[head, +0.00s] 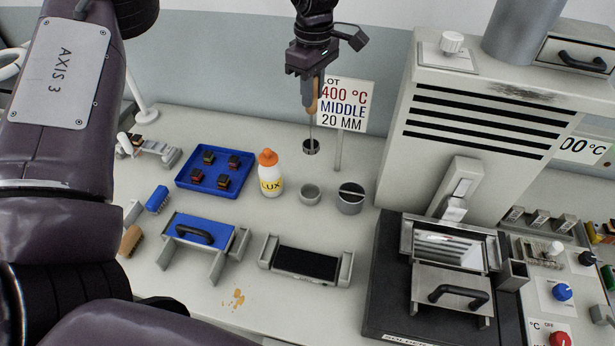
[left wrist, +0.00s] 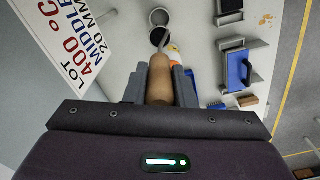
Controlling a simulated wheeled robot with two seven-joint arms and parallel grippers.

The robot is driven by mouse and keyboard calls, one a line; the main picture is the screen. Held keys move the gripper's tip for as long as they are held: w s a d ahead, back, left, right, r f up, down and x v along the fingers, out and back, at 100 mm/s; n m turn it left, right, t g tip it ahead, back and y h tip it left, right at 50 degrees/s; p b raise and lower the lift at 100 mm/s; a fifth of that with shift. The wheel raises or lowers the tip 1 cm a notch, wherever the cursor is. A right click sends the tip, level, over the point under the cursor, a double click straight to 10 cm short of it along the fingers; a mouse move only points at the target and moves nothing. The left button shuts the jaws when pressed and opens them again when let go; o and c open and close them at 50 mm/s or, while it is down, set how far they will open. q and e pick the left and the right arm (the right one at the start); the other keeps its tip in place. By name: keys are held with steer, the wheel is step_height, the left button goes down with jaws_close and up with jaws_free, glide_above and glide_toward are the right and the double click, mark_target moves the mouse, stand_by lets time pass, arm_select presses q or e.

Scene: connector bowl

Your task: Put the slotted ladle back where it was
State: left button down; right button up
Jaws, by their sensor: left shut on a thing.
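My left gripper (head: 313,88) hangs upright at the top middle of the head view, shut on the wooden handle of the slotted ladle. The tan handle (left wrist: 160,78) stands between the fingers in the left wrist view. A thin shaft runs down from it to a dark round head (head: 311,147), which also shows as a dark disc in the left wrist view (left wrist: 158,37). The head is near the back of the bench, left of the sign post; I cannot tell whether it touches the bench. My right gripper is not in view.
A "400 °C" sign (head: 343,104) stands just right of the ladle. A blue tray (head: 190,183) lies left; a solder machine (head: 478,115) stands right.

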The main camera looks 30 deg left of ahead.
mark_target(312, 154)
arm_select(q)
step_height(312, 154, down, 13)
steer(key=shift+r+p, duration=0.15)
steer(key=shift+p, duration=0.45)
step_height(312, 154, down, 5)
steer(key=shift+r+p, duration=0.1)
steer(key=shift+p, duration=0.5)
steer(key=shift+w+f, duration=0.1)
steer(key=shift+f, duration=0.35)
steer(key=c, duration=1.2)
jaws_free()
